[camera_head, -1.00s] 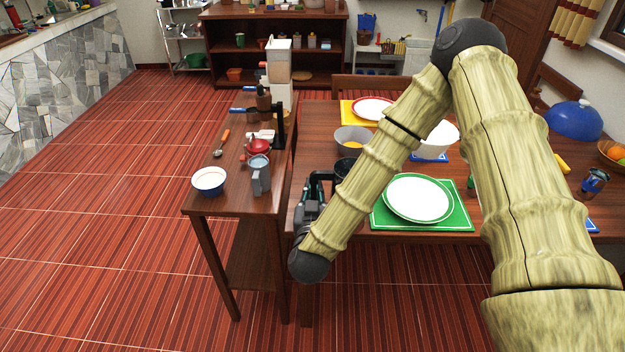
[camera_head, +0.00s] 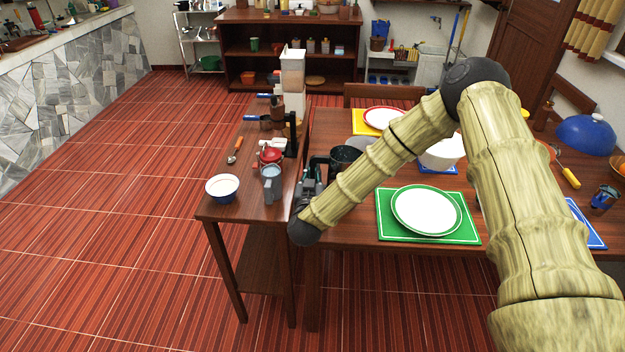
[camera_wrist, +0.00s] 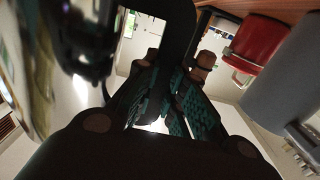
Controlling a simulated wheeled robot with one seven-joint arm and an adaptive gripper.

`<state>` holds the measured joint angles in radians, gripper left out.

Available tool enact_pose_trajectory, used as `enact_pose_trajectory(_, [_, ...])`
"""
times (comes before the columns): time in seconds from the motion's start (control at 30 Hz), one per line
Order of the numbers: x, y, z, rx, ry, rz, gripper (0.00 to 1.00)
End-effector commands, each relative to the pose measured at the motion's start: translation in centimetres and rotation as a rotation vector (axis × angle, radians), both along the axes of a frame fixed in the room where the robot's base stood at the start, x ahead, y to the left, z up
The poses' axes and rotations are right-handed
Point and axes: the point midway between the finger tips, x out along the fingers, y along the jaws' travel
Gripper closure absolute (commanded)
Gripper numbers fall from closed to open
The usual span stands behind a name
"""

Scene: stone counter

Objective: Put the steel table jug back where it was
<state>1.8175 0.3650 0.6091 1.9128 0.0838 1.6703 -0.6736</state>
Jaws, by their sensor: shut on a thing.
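My gripper (camera_head: 320,172) is shut on a dark, shiny vessel (camera_head: 345,156), which looks like the steel table jug. It is held roughly upright near the left edge of the dining table (camera_head: 345,222); I cannot tell its height above the top. In the wrist view my gripper's fingers (camera_wrist: 160,92) are close together, and a blurred reflective surface (camera_wrist: 38,65) fills the left side. A smaller grey pitcher (camera_head: 272,184) stands on the narrow side table (camera_head: 245,209), left of my gripper. My arm hides part of the dining table.
A white-and-blue bowl (camera_head: 222,187), red-lidded pot (camera_head: 270,155), orange-handled spoon (camera_head: 235,150) and grinder (camera_head: 292,80) stand on the side table. A plate (camera_head: 426,210) lies on a green mat (camera_head: 388,232). A grey bowl (camera_head: 362,142) is behind the held vessel.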

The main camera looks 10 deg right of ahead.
Motion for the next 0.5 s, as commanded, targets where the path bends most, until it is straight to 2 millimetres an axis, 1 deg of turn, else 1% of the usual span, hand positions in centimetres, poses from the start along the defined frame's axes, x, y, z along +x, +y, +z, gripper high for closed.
enact_pose_trajectory(0.03, [0.5, 0.0, 0.2, 0.0, -0.002, -0.001, 1.0])
enact_pose_trajectory(0.07, [0.6, 0.0, -0.1, 0.001, 0.0, -0.001, 1.0])
enact_pose_trajectory(0.3, [0.5, 0.0, -2.2, 0.001, -0.001, -0.001, 1.0])
enact_pose_trajectory(0.5, [0.5, 0.0, -3.3, 0.0, -0.002, 0.0, 1.0])
